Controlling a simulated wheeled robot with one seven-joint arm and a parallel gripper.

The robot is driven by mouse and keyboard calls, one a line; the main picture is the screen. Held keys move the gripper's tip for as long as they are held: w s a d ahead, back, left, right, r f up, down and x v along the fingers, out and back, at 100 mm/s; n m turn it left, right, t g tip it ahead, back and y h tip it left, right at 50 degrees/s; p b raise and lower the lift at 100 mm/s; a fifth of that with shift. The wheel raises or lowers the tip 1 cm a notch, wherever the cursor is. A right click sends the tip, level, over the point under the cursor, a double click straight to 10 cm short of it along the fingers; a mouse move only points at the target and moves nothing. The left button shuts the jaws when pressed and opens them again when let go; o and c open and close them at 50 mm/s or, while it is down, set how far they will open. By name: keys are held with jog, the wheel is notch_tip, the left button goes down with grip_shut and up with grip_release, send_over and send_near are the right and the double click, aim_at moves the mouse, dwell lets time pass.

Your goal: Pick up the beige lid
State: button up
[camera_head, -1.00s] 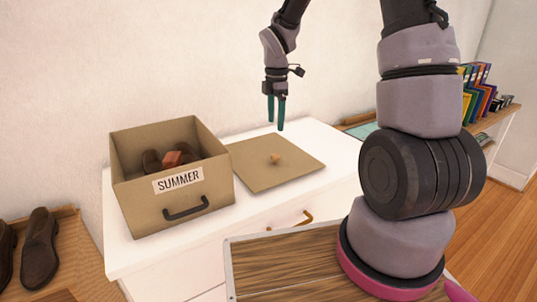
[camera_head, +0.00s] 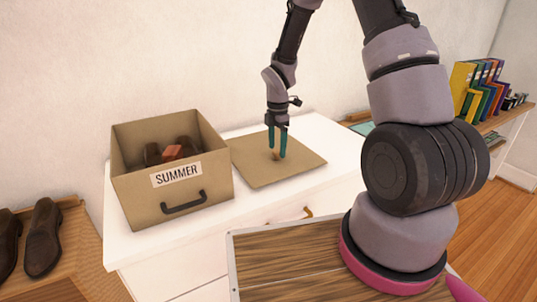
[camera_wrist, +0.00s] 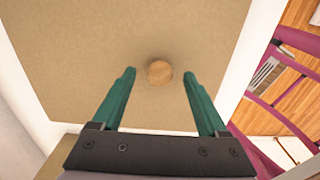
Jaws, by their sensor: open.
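The beige lid (camera_head: 298,168) is a flat square panel lying on the white cabinet top, beside the box. A small round wooden knob (camera_wrist: 160,71) stands near its middle. My gripper (camera_head: 277,157) has green fingers and is just above the lid, at the knob. In the wrist view my gripper (camera_wrist: 160,82) is open, with the knob between the fingertips and slightly beyond them. The knob is partly hidden by a finger in the head view. I cannot tell whether the fingers touch the lid.
A beige box (camera_head: 150,205) labelled SUMMER holds brown shoes (camera_head: 170,151) and stands left of the lid on the white cabinet (camera_head: 150,255). More shoes (camera_head: 44,240) sit on a wooden shelf at left. Coloured binders (camera_head: 478,85) stand on a shelf at right.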

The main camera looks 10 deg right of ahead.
jog(key=shift+f, duration=0.45)
grip_shut()
